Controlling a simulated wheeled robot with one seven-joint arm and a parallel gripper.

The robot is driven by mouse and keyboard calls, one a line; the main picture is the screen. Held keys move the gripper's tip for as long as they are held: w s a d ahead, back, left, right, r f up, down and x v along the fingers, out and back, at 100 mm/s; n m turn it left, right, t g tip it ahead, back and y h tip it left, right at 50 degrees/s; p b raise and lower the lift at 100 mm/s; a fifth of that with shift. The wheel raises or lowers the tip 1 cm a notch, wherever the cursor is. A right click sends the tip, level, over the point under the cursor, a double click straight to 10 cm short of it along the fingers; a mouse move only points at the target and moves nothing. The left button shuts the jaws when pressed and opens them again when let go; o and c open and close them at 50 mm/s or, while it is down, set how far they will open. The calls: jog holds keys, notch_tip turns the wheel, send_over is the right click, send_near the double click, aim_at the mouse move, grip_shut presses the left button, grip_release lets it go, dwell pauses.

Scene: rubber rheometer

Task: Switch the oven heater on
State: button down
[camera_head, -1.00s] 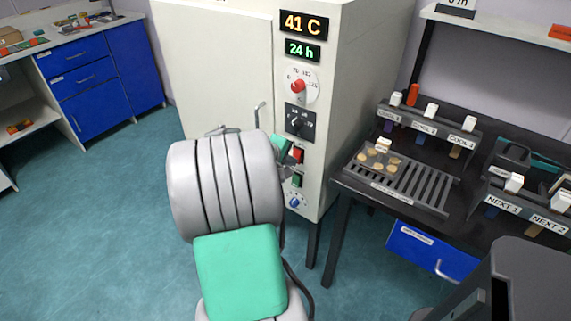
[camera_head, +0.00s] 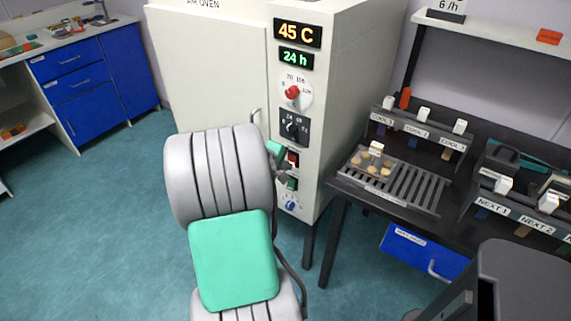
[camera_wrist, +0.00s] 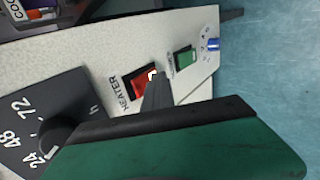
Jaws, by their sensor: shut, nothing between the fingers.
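The white oven (camera_head: 210,70) stands in the middle of the head view, its display (camera_head: 298,33) reading 45 C. The red heater switch (camera_wrist: 143,82) is beside its HEATER label in the wrist view; it also shows in the head view (camera_head: 292,158). My gripper (camera_wrist: 156,88) is shut and empty, its dark fingertip at the switch's edge and covering part of it. I cannot tell whether it touches or which way the rocker is tilted. In the head view, my arm hides the oven's lower front, and the gripper (camera_head: 283,168) is at the switch column.
A green switch (camera_wrist: 186,58) and a blue knob (camera_wrist: 213,43) sit beside the heater switch. A red temperature dial (camera_head: 293,92) and black timer knob (camera_head: 292,128) are above it. A black bench (camera_head: 345,185) with a slotted tray (camera_head: 425,190) stands close on the right.

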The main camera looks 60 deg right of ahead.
jog(key=shift+s+d+r, duration=0.15)
jog(key=shift+d+r, duration=0.05)
jog(key=shift+r, duration=0.5)
jog(key=w+a+r+t+y+p, duration=0.1)
jog(key=w+a+r+y+p, duration=0.2)
jog(key=a, duration=0.8)
jog(key=w+a+r+t+p, duration=0.2)
jog(key=w+a+r, duration=0.3)
jog(key=a, duration=0.7)
jog(key=w+a+r+t+y+p, duration=0.1)
jog(key=w+a+r+y+p, duration=0.3)
jog(key=a, duration=0.7)
jog(key=s+a+r+n+y, duration=0.1)
jog(key=a+r, duration=0.1)
jog(key=a, duration=0.6)
jog(key=a+r+n+y+p, duration=0.1)
jog(key=a, duration=0.7)
jog(key=shift+s+a+r+t, duration=0.2)
jog(key=shift+s+r+t, duration=0.1)
jog(key=shift+s+r, duration=0.1)
